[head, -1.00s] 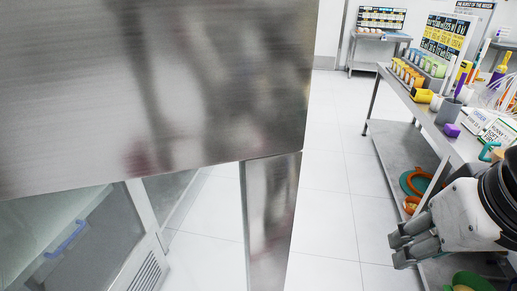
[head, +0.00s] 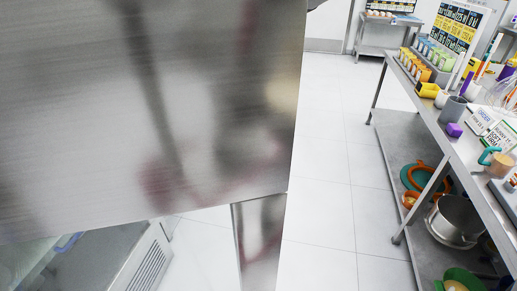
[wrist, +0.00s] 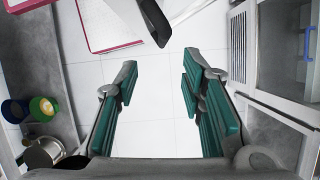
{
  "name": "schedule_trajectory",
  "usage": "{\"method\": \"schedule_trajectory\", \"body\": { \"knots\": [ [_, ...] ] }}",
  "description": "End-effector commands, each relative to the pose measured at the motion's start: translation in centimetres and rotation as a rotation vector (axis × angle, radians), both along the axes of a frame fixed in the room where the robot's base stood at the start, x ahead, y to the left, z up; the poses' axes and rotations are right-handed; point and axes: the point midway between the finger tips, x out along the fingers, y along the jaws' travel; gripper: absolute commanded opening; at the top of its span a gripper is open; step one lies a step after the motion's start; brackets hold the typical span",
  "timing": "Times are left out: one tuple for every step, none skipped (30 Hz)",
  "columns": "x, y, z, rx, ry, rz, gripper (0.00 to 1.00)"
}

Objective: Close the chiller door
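The low grey unit (head: 92,268), which seems to be the chiller, shows at the bottom left of the head view, with a vent grille (head: 151,270) and the top of a blue handle (head: 69,242). A large brushed steel panel hides most of it. In the wrist view, a glass-fronted door (wrist: 285,55) with a blue handle (wrist: 308,44) shows at the right edge, beside a vent. I cannot tell how far the door stands open. My gripper (wrist: 161,75) is open and empty over the floor, left of the unit, apart from it. It is outside the head view.
The steel panel (head: 150,110) fills the left of the head view, with a steel post (head: 260,240) below it. A steel table (head: 465,150) with cups, and a pot (head: 457,218) on its lower shelf, stands at right. White floor (head: 320,180) lies clear between them.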

Motion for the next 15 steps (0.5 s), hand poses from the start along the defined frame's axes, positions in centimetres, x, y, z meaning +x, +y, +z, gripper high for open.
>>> {"method": "schedule_trajectory", "body": {
  "knots": [
    [-0.1,0.4,0.0,-0.001,0.014,-0.002,0.36],
    [-0.1,0.6,-0.1,-0.001,0.019,-0.003,0.36],
    [-0.1,0.8,-0.3,-0.003,0.024,-0.005,0.36],
    [-0.2,0.9,-0.4,-0.002,0.026,-0.005,0.36],
    [-0.3,0.9,-0.6,-0.003,0.028,-0.006,0.36],
    [-0.4,0.9,-1.0,-0.003,0.029,-0.006,0.36],
    [-0.6,1.0,-1.3,-0.004,0.029,-0.005,0.36],
    [-0.7,1.0,-1.7,-0.004,0.029,-0.005,0.36],
    [-1.0,1.0,-2.2,-0.005,0.03,-0.005,0.36],
    [-1.2,1.0,-2.7,-0.004,0.029,-0.004,0.36],
    [-1.5,1.1,-3.2,-0.004,0.03,-0.004,0.36],
    [-1.7,1.2,-4.0,-0.004,0.03,-0.004,0.36],
    [-2.0,1.2,-4.5,-0.004,0.03,-0.004,0.36],
    [-2.2,1.3,-5.1,-0.005,0.03,-0.004,0.36],
    [-2.5,1.3,-5.8,-0.004,0.03,-0.004,0.36]
  ]
}}
